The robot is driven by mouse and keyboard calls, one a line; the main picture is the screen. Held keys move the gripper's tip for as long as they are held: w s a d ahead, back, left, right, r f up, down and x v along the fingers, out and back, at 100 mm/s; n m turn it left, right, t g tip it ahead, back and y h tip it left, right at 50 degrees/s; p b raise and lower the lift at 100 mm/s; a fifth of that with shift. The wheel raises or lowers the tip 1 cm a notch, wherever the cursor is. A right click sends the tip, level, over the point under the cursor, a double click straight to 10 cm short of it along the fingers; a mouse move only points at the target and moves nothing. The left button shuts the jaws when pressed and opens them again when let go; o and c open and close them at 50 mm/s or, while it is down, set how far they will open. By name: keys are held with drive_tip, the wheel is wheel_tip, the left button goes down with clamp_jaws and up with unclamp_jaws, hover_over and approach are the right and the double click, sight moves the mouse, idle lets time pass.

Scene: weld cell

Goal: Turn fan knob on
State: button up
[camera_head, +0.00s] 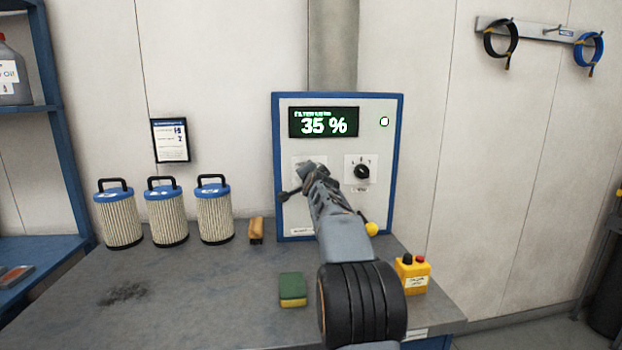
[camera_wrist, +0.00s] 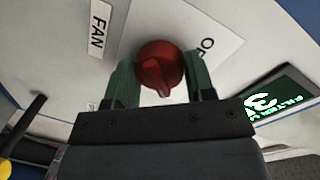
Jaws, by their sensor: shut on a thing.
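The fan knob (camera_wrist: 160,68) is red and round, with a raised grip and a pointer mark. In the wrist view it sits on a white plate beside a label reading "FAN" (camera_wrist: 97,33). Lettering starting with "O" shows on the plate, partly cut off by its angle. My gripper (camera_wrist: 160,82) has its two green fingers on either side of the knob, shut on it. In the head view my gripper (camera_head: 308,172) reaches the left part of the blue-framed panel (camera_head: 340,98) and hides the fan knob there.
A black knob (camera_head: 362,171) is right of my gripper. The display (camera_head: 323,122) reads 35 %. A yellow-tipped lever (camera_head: 371,229) is low on the panel. Filters (camera_head: 165,215), a sponge (camera_head: 292,290) and a yellow button box (camera_head: 412,276) stand on the bench (camera_head: 190,295).

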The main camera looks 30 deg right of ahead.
idle(0.5)
drive_tip(key=o, duration=0.9)
drive_tip(key=b+v, duration=0.3)
drive_tip(key=v, duration=1)
drive_tip(key=shift+s+a+b, duration=0.1)
drive_tip(key=shift+s+b, duration=0.25)
drive_tip(key=shift+s, duration=0.05)
